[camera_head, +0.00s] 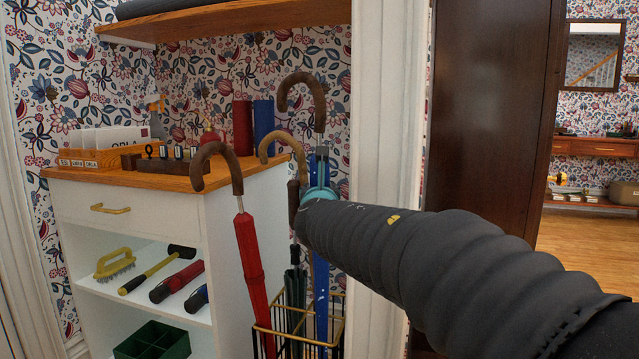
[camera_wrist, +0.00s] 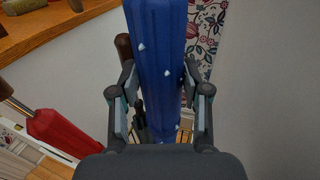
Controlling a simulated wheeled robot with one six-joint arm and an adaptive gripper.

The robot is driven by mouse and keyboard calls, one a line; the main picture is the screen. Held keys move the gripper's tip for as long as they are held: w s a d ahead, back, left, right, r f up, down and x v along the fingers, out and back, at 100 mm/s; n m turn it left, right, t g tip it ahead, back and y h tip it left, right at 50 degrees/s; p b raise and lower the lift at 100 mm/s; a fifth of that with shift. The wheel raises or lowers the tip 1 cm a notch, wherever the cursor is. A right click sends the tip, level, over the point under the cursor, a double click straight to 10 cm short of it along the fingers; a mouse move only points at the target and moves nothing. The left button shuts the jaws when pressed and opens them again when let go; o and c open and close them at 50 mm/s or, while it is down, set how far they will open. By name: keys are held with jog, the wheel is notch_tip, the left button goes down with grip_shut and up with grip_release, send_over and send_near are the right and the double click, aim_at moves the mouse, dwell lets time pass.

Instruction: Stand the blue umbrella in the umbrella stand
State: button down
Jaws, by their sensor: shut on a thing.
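The blue umbrella (camera_head: 320,275) hangs upright, with a dark brown hooked handle at its top and small pale marks on its cloth. My gripper (camera_head: 320,188) is shut on it below the handle. In the wrist view the blue umbrella (camera_wrist: 157,50) runs between the two fingers of my gripper (camera_wrist: 160,105). The umbrella stand (camera_head: 263,330) is a gold wire frame beside the white cabinet. The umbrella's lower part overlaps the stand's frame in the head view; its tip is hidden, and I cannot tell how deep it reaches.
A red umbrella (camera_head: 250,262) leans in the stand, its brown hook toward the cabinet. A dark umbrella (camera_head: 294,295) also stands there; a tan hook (camera_head: 290,142) shows nearby. The white cabinet (camera_head: 150,205) is at left, a white door post (camera_head: 385,110) at right.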

notch_tip(320, 180, down, 10)
dwell(1.3)
jog(key=shift+c, duration=2.3)
grip_release()
jog(key=shift+f, duration=0.1)
jog(key=shift+s, duration=0.15)
jog(key=s, duration=0.7)
jog(key=shift+s+a, duration=0.15)
